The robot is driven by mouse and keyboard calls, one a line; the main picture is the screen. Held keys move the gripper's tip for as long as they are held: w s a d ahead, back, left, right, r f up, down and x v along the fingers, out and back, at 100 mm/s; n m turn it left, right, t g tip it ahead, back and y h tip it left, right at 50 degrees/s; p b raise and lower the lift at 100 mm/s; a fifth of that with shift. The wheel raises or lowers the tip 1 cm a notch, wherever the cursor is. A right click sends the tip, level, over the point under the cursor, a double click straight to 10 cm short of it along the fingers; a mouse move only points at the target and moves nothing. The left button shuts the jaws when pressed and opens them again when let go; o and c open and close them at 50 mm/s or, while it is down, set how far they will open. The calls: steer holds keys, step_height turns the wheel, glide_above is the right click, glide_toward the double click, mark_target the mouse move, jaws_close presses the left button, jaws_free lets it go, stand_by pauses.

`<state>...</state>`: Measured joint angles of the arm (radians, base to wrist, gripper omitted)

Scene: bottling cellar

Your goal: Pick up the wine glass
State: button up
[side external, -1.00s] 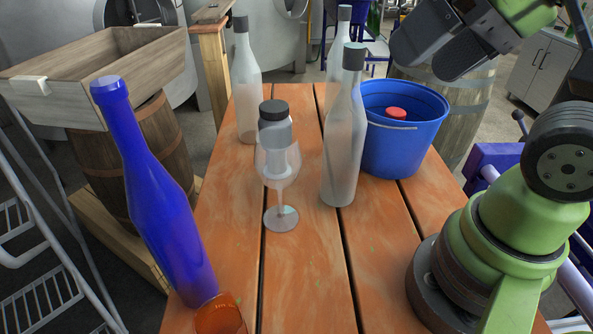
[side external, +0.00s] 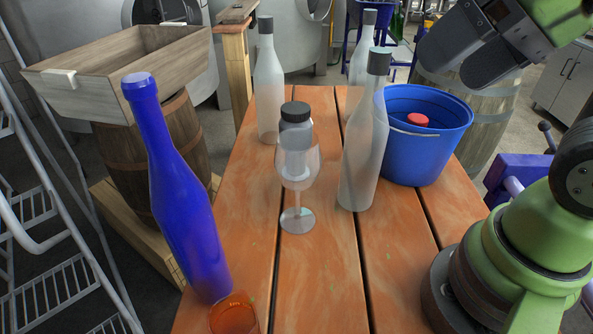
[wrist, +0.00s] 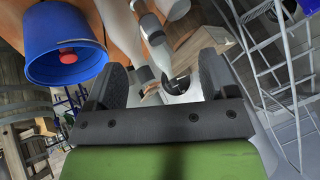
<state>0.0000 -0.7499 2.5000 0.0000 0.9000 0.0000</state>
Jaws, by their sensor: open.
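The clear wine glass (side external: 299,172) stands upright on the plank table, in the middle of the side view. A jar with a dark lid (side external: 295,112) stands right behind it and shows through its bowl. My gripper (side external: 462,60) is at the upper right of the side view, high above the blue bucket and well away from the glass. In the wrist view my gripper (wrist: 160,82) has its two dark fingers wide apart, with nothing held between them. I cannot make out the wine glass in the wrist view.
A frosted bottle (side external: 364,150) stands just right of the glass, with the blue bucket (side external: 430,158) beyond it. More frosted bottles stand behind. A tall blue bottle (side external: 182,205) and an amber tumbler (side external: 234,316) are at the front left. The front planks (side external: 310,280) are clear.

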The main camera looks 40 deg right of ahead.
steer(key=o, duration=0.3)
steer(key=shift+w, duration=0.1)
steer(key=m+g+h, duration=0.4)
steer(key=m+h, duration=0.1)
glide_above(298, 151)
step_height(298, 151, down, 8)
steer(key=shift+s+a+x, duration=0.1)
steer(key=shift+x, duration=2.4)
steer(key=shift+s+a+x, duration=0.1)
steer(key=shift+x, duration=2.4)
